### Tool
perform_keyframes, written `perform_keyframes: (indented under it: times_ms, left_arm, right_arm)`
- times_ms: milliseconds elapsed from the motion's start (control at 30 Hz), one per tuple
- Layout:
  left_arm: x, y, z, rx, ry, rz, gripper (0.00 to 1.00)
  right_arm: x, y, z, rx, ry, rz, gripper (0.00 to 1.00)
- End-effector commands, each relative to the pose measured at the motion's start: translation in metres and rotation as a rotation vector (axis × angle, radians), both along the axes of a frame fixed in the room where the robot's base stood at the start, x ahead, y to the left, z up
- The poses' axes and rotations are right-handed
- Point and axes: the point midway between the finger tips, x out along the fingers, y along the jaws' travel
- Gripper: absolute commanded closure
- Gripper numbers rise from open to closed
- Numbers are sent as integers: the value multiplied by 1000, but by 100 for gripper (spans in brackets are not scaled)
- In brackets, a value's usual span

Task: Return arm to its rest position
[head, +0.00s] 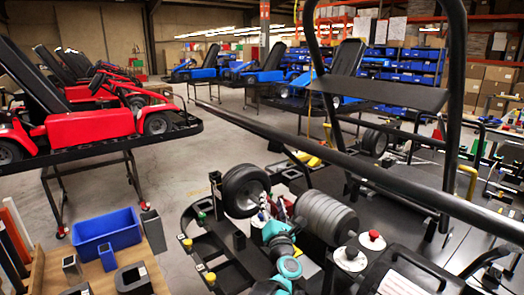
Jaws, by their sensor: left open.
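My left arm, with teal joints, comes up from the bottom centre. My left gripper (276,207) is at its far end, small and partly lost among kart parts. It is open, and I see nothing held between its fingers. My right gripper is not in view.
A black kart frame tube (370,172) crosses the view diagonally beside my arm. A red-topped button post (371,240) stands to the right. A blue bin (106,234) sits on a wooden bench at left. Red karts (92,122) and blue karts (262,72) rest on stands behind. Grey floor is open between.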

Motion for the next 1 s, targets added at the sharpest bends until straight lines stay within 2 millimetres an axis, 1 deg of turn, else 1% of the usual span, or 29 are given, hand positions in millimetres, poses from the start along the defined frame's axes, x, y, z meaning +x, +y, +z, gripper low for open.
perform_keyframes:
  times_ms: [33, 100, 133, 167, 200, 267, 300, 367, 400, 467, 500, 567, 600, 667, 700, 800, 833, 900, 1000]
  left_arm:
    - [-11, 9, 23, 143, 2, -37, 52]
    - [-27, 14, 43, 360, 9, -94, 52]
    - [-36, 17, 48, 454, 15, -118, 52]
    - [-45, 19, 53, 548, 22, -141, 52]
    - [-58, 23, 55, 674, 33, -172, 52]
    - [-79, 30, 53, 864, 54, -218, 52]
    - [-95, 36, 49, 990, 71, -250, 52]
    - [-120, 47, 37, 1180, 102, -301, 52]
    - [-138, 56, 26, 1303, 126, -336, 52]
    - [-167, 71, 5, 1486, 168, -397, 52]
    - [-187, 83, -10, 1604, 199, -440, 52]
    - [-220, 102, -37, 1776, 252, -516, 52]
    - [-242, 117, -55, 1884, 290, -569, 52]
    - [-274, 138, -81, 2027, 347, -652, 52]
    - [-294, 151, -97, 2106, 383, -707, 52]
    - [-336, 180, -129, 2258, 463, -837, 52]
    - [-347, 187, -137, 2291, 483, -871, 52]
    - [-367, 201, -151, 2350, 520, -938, 52]
    - [-384, 212, -162, 2396, 553, -999, 52]
  right_arm:
    - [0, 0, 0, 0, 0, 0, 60]
    - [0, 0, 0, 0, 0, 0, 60]
    - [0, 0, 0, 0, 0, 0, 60]
    - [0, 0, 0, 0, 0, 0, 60]
    - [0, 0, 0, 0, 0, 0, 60]
    - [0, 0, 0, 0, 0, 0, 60]
    - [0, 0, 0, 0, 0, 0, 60]
    - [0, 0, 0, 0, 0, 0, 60]
    - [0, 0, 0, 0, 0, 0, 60]
    - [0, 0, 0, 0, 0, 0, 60]
    - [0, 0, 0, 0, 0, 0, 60]
    - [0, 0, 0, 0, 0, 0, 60]
    - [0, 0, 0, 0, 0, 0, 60]
    - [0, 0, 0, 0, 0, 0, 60]
    - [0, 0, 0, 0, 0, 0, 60]
    - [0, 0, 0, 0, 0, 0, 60]
    - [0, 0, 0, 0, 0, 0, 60]
    - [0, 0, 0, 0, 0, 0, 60]
    - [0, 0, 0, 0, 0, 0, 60]
